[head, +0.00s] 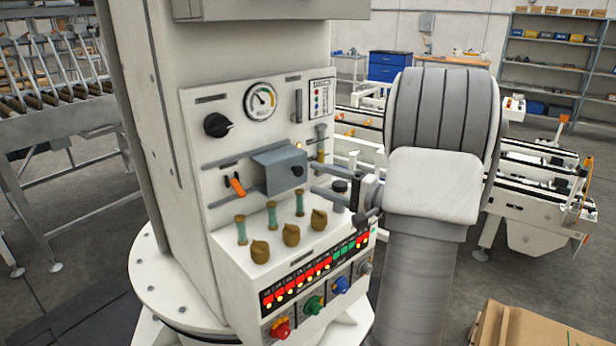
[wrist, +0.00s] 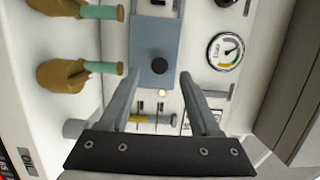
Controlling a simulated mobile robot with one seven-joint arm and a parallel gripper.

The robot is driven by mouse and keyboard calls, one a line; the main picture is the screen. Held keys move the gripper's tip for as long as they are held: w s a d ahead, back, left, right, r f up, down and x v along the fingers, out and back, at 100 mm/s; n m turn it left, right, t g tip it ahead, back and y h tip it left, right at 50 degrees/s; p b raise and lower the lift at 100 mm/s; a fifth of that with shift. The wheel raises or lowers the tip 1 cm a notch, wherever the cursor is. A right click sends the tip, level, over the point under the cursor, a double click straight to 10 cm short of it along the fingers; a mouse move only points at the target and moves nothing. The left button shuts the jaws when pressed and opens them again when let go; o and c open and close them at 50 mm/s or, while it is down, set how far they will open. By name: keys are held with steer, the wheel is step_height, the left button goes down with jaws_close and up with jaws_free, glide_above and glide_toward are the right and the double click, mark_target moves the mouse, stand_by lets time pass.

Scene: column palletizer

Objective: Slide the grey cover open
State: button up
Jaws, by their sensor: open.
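The grey cover (head: 275,168) is a blue-grey box on the front panel, set between two horizontal rails. A dark round knob (head: 297,171) sticks out of its face. My gripper (head: 313,178) comes from the right, its two fingers open and empty, one above the other, with tips close to the cover's right end. In the wrist view the cover (wrist: 150,38) and knob (wrist: 159,66) lie just beyond my open fingertips (wrist: 161,76), the knob roughly centred between them. I cannot tell whether the fingers touch anything.
An orange lever (head: 236,185) sits left of the cover. A gauge (head: 260,101) and black dial (head: 217,125) are above. A small lit lamp (wrist: 162,93) shows beside the cover.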

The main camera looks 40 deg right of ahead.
steer(key=v, duration=1.3)
steer(key=shift+w+a+r, duration=0.1)
steer(key=shift+a, duration=0.05)
